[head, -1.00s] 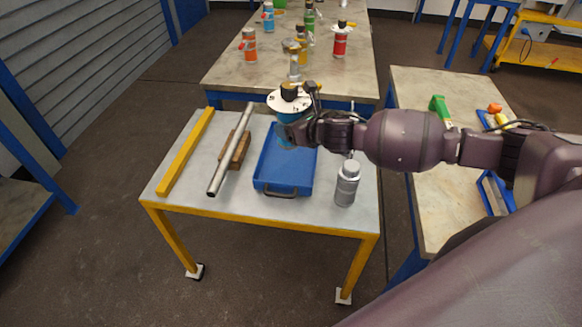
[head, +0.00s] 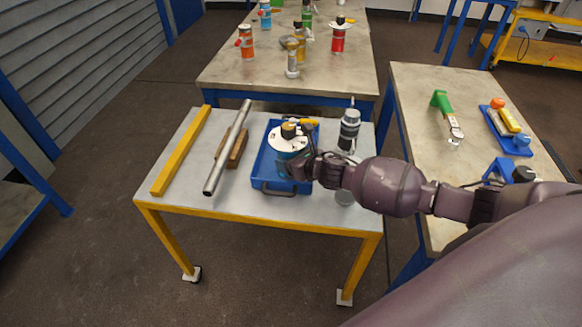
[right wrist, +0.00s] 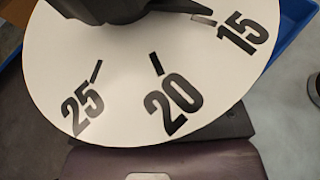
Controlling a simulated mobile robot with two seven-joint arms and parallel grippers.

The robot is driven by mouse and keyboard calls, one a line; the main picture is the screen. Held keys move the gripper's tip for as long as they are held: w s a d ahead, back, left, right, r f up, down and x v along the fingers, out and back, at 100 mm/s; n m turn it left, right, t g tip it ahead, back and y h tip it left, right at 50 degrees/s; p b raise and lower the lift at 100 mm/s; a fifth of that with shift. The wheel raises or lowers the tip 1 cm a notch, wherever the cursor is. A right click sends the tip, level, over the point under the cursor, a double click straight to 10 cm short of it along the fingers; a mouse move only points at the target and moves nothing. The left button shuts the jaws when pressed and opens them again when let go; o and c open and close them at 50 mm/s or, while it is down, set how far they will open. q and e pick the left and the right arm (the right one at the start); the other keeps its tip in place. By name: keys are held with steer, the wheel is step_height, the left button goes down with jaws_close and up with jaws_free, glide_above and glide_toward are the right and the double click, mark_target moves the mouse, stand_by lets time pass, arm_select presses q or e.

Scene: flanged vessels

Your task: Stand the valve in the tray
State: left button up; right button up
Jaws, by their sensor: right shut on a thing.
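The valve (head: 291,145) has a blue body, a white dial disc and a black-and-yellow top. My right gripper (head: 300,167) is shut on it from the right side and hides part of its body. The valve looks upright, within the outline of the blue tray (head: 268,180). I cannot tell whether its base touches the tray floor. In the right wrist view the white dial (right wrist: 125,100), marked 15, 20 and 25, fills most of the picture, with the blue tray wall (right wrist: 293,28) at top right. My left gripper is not in view.
A grey bottle (head: 349,130) stands right of the tray; another grey object (head: 344,196) is partly hidden by my arm. A steel pipe (head: 228,148) on a wooden block (head: 238,150) and a yellow bar (head: 181,150) lie to the left. Several valves stand on the table behind.

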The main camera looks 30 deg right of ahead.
steer(key=shift+f+b, duration=0.3)
steer(key=shift+f, duration=1.25)
steer(key=o, duration=1.4)
steer(key=shift+f, duration=0.2)
steer(key=shift+r, duration=0.25)
steer(key=p+v, duration=0.1)
steer(key=v, duration=0.6)
steer(key=shift+s, duration=0.3)
